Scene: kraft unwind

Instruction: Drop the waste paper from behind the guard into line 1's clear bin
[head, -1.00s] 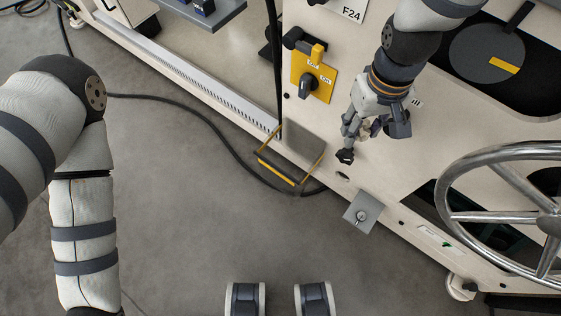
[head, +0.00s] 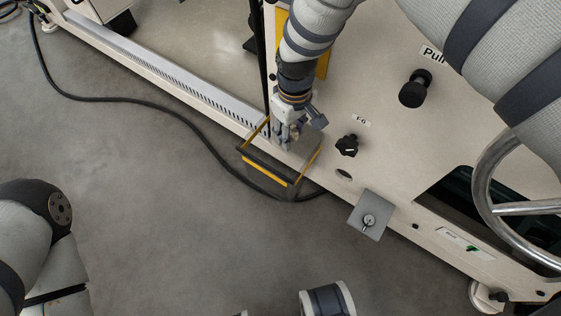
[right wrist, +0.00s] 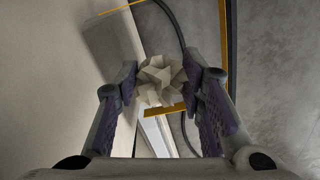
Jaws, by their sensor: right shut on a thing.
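The waste paper (right wrist: 160,82) is a crumpled off-white ball. In the right wrist view it sits between the two fingers of my right gripper (right wrist: 163,78), which is shut on it. In the head view my right gripper (head: 284,140) points down beside the cream machine face, over a yellow-edged frame (head: 267,167) low on the machine. My left gripper is out of view.
A black knob (head: 347,145) and a pull knob (head: 414,88) stick out right of my right gripper. A black cable (head: 190,118) crosses the otherwise open grey floor.

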